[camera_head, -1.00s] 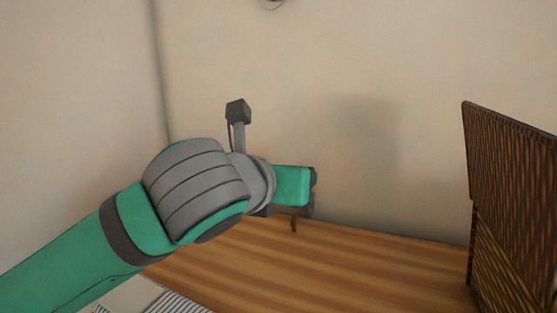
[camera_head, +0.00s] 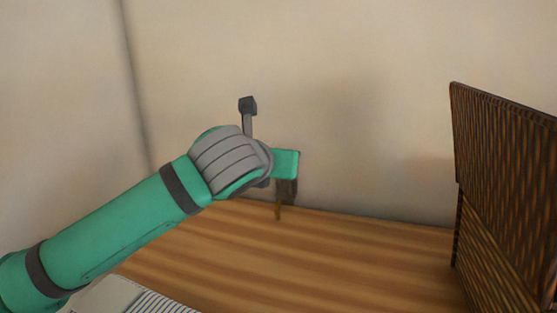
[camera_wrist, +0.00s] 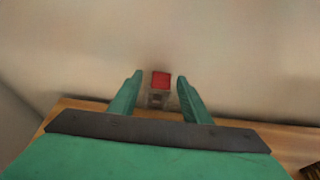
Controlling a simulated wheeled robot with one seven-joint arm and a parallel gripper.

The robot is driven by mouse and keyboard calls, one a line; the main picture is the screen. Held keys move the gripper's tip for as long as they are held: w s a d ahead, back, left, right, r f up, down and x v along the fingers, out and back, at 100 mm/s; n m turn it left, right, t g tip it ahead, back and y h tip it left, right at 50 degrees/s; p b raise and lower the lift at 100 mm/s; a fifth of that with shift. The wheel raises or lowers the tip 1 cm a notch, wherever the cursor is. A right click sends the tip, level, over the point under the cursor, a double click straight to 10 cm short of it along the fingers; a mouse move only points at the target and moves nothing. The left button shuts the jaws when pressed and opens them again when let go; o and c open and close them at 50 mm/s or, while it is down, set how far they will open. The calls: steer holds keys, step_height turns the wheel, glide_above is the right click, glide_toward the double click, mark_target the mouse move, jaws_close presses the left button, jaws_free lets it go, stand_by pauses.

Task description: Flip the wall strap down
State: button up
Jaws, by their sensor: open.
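In the wrist view, a small red block (camera_wrist: 160,79) sits on a grey mount (camera_wrist: 157,97) against the wall. I take this to be the wall strap's fitting, but its shape is too small to be sure. My gripper (camera_wrist: 160,76) is open, with one teal finger on each side of the fitting. I cannot tell whether either finger touches it. In the head view, my gripper (camera_head: 286,166) is close to the wall and hides the red part. A narrow brown piece (camera_head: 278,212) hangs just below it; I cannot tell what it is.
A striped wooden surface (camera_head: 330,250) runs along the wall (camera_head: 380,90) below my gripper. A dark woven box or panel (camera_head: 505,160) stands at the right. Striped cloth (camera_head: 160,303) shows at the lower left. The surface between is clear.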

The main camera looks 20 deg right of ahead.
steer(key=shift+w+d, duration=0.15)
steer(key=shift+d, duration=0.15)
jaws_close()
steer(key=shift+w+f, duration=0.1)
steer(key=shift+w, duration=0.05)
